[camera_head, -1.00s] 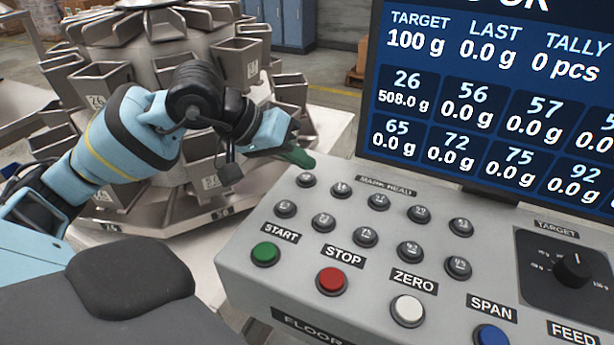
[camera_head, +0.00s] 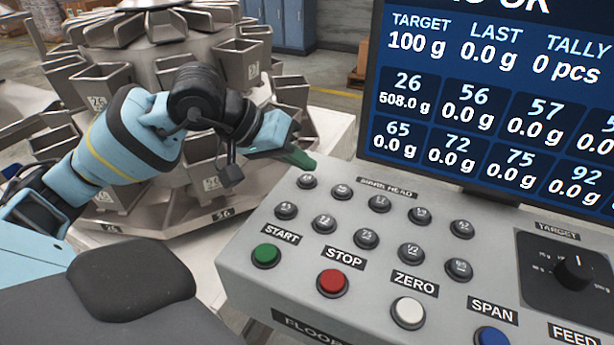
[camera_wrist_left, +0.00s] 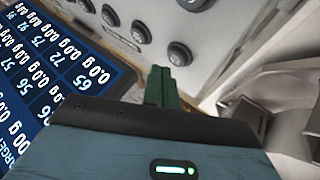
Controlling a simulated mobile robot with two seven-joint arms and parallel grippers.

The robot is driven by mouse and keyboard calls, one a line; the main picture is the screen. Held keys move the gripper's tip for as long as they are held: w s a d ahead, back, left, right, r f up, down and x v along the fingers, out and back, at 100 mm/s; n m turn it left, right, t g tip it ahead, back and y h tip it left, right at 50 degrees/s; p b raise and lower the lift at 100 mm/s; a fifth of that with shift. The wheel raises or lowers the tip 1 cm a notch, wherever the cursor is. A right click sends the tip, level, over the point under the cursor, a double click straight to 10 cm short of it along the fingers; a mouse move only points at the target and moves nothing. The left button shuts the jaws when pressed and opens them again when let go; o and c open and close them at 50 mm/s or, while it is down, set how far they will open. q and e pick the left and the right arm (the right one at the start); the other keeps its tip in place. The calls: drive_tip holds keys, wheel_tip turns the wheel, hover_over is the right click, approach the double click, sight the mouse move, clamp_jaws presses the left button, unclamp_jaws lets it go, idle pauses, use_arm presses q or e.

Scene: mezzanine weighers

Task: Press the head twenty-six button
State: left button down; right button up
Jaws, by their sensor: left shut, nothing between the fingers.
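The control panel (camera_head: 252,225) carries two rows of small dark buttons by a MARK HEAD label. The leftmost button of the row nearest the display (camera_head: 307,181) stands where head 26 is in the display's order; its number is too small to read surely. My left gripper (camera_head: 302,160) has its green fingers shut and empty, just beyond this button, seemingly a little above the panel. In the left wrist view the shut fingertips (camera_wrist_left: 162,72) are beside the nearest dark button (camera_wrist_left: 180,54); contact cannot be made out. My right gripper is not in view.
The display (camera_head: 480,110) stands behind the panel, showing 508.0 g for head 26. Green START (camera_head: 265,255), red STOP (camera_head: 332,282), white ZERO (camera_head: 408,311) and blue SPAN (camera_head: 492,337) buttons line the front. The steel weigher (camera_head: 110,85) stands behind my left arm.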

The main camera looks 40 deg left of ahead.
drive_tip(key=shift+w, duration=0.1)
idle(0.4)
use_arm(q)
drive_tip(key=shift+f, duration=0.1)
drive_tip(key=shift+f+b, duration=0.35)
drive_tip(key=shift+b, duration=0.15)
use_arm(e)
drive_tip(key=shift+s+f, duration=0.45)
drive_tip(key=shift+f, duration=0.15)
use_arm(q)
drive_tip(key=shift+f+b, duration=0.45)
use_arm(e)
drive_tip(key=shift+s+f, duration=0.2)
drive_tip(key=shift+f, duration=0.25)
use_arm(q)
drive_tip(key=shift+r, duration=0.1)
idle(0.4)
drive_tip(key=shift+r+p, duration=0.45)
drive_tip(key=shift+r, duration=0.3)
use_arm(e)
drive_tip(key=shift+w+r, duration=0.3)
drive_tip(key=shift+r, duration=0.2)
use_arm(q)
drive_tip(key=shift+r, duration=0.1)
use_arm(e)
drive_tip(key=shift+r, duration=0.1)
